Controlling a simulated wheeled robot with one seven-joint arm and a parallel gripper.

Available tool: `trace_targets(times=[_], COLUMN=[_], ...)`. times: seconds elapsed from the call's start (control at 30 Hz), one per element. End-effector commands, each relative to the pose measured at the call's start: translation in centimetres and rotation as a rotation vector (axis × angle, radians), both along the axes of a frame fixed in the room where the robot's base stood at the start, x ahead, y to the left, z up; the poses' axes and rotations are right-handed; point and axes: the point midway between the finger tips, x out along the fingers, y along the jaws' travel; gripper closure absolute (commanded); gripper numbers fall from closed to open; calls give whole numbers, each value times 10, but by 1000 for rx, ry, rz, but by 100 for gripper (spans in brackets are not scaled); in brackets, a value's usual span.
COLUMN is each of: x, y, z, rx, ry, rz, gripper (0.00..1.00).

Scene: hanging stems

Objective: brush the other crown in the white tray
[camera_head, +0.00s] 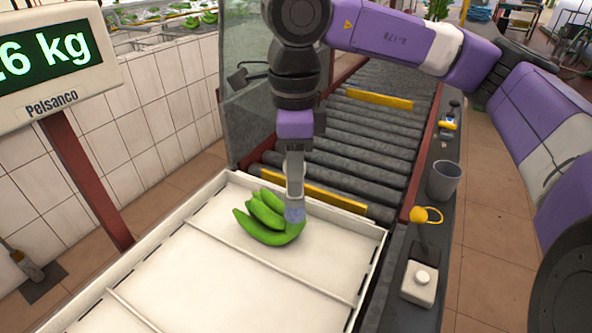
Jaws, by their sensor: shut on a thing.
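A hand of green bananas (264,222) lies in the far compartment of the white tray (180,280). Its fingers point up and left, and its crown end is at its right. My gripper (294,182) points straight down over that right end. It is shut on a slim pale thing that I take to be the brush (294,214), with a rounded blue-grey end. This end overlaps the crown in the picture and covers part of it. I cannot tell whether they touch. No second hand of bananas shows in the tray.
A roller conveyor (360,135) runs behind the tray. A scale display (50,62) stands at left on a red post. The tray's nearer compartments are empty.

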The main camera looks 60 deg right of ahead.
Motion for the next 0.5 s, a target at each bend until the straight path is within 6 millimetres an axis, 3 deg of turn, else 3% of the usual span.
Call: trace_targets(times=[0.5], x=[0], y=[-21], z=[-1], rx=[-1], ry=[-1], rz=[-1], gripper=[100])
